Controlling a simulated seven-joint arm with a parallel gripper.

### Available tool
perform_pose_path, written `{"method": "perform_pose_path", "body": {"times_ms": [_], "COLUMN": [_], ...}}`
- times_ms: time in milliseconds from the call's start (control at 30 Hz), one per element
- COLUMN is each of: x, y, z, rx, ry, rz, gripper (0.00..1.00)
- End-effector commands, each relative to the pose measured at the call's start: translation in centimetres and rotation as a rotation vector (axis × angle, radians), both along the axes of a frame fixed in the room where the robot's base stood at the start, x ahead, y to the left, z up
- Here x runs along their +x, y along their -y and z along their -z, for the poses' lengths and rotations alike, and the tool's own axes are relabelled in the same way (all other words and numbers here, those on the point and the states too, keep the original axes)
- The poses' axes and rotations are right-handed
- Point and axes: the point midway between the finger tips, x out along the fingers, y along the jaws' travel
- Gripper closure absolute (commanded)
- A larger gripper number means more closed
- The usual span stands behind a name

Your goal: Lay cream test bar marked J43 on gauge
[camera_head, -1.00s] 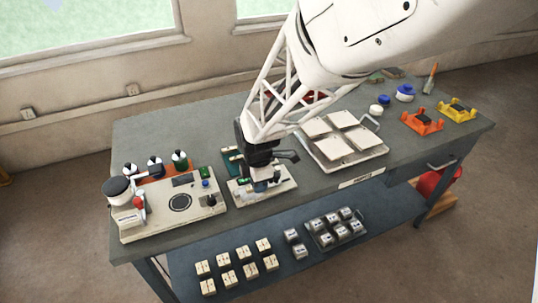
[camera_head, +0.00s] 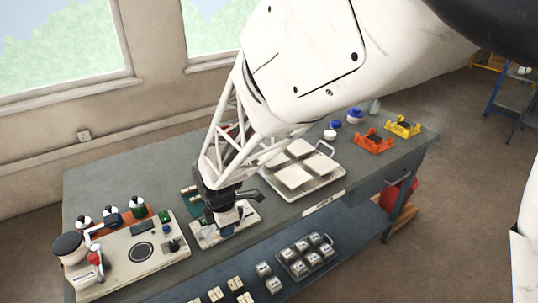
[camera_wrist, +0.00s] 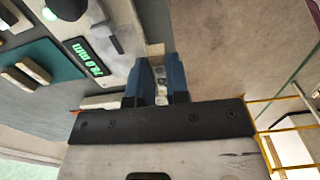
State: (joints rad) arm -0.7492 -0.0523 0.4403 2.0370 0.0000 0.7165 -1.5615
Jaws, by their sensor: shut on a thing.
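My gripper (camera_head: 228,222) reaches down over the cream gauge (camera_head: 208,240) in the head view. In the wrist view my gripper's blue fingers (camera_wrist: 161,88) are shut on a small cream bar (camera_wrist: 155,49), which shows only partly between and beyond them. No mark on it can be read, so I cannot tell whether it is J43. The gauge's green display (camera_wrist: 87,57) reads about 70.0 mm, beside the fingers. In the head view the bar is hidden by my gripper, and I cannot tell whether it touches the gauge.
A teal mat (camera_wrist: 58,58) with cream bars (camera_wrist: 34,70) lies beside the gauge. A tester with a round plate (camera_head: 140,252) stands to the left, a tray of tiles (camera_head: 325,172) behind right. Orange (camera_head: 373,142) and yellow (camera_head: 403,125) holders stand far right.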

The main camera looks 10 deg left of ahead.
Motion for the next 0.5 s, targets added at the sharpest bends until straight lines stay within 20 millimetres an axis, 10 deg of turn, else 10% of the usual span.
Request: {"method": "perform_pose_path", "body": {"times_ms": [500], "x": [3.2], "y": [-3.6], "z": [-2.7], "rx": [0.0], "ry": [0.0], "rz": [-0.04], "gripper": [1.0]}}
